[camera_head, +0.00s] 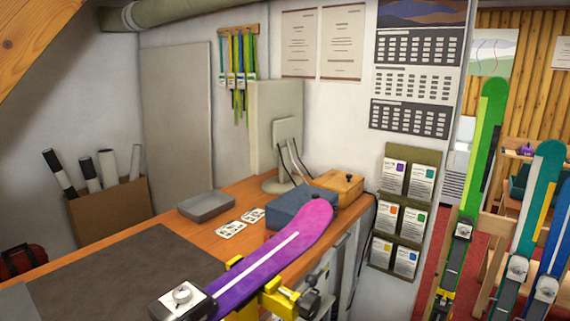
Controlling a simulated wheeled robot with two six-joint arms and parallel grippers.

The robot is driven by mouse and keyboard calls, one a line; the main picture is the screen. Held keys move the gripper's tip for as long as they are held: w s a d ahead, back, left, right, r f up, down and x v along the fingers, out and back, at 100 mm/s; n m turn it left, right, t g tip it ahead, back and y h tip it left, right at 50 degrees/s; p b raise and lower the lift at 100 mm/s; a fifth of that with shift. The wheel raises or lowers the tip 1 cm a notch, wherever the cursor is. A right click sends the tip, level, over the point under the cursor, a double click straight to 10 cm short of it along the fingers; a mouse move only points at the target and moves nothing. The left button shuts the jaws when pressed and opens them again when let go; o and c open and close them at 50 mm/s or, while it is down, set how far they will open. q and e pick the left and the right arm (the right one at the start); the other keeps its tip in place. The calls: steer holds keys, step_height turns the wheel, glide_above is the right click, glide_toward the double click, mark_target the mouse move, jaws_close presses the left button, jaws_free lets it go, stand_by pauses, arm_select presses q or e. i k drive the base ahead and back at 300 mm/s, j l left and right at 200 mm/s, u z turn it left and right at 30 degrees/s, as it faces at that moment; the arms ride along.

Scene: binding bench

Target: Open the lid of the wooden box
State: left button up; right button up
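A wooden box (346,186), orange-brown, stands at the far right end of the bench, beside the monitor. Its top looks flat and closed, with a small dark spot on it. A blue-grey box (297,206) stands in front of it and hides part of its lower left side. Neither of my grippers shows in this view.
A purple-pink ski (272,257) lies in a yellow vise along the bench's front edge. The bench (158,236) holds a grey tray (206,205), printed cards (231,229), a dark mat (125,275) and the monitor (287,142). Skis stand at right.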

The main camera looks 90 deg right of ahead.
mark_target(333, 179)
steer(key=k+l+z, duration=0.1)
steer(key=l+z, duration=0.75)
steer(key=l, duration=0.15)
steer(key=l+z, duration=0.45)
steer(key=i+l+z, duration=0.15)
steer(key=l+z, duration=0.3)
steer(key=l, duration=0.15)
